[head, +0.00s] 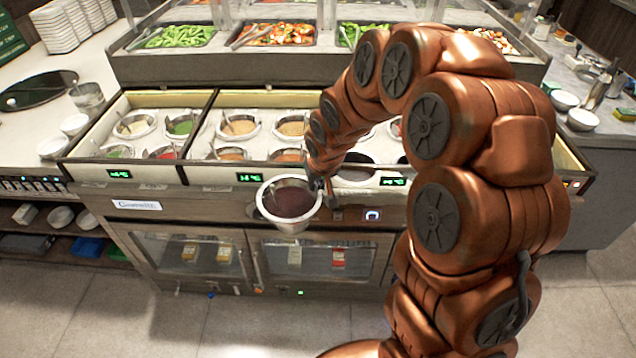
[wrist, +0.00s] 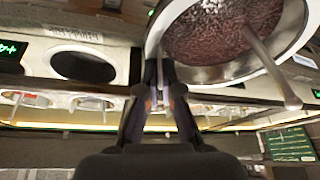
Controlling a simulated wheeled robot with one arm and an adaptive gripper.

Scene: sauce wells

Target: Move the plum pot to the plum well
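The plum pot (head: 290,203) is a silver metal pot with dark purple-brown sauce. It hangs in front of the counter in the head view, roughly upright. In the wrist view the plum pot (wrist: 222,35) fills the top right, with a spoon or ladle handle over its rim. My gripper (head: 324,190) is shut on the pot's rim; its fingers (wrist: 160,95) show in the wrist view. A dark, empty-looking round well (wrist: 83,66) with an unreadable label beside it is in the wrist view. A dark round opening (head: 356,170) behind my arm shows in the head view.
Other sauce pots (head: 238,126) sit in wells across the counter (head: 210,174). Glass-front cabinets (head: 318,258) are below. A raised salad bar (head: 230,68) stands behind. My arm hides part of the counter's right side. The floor in front is clear.

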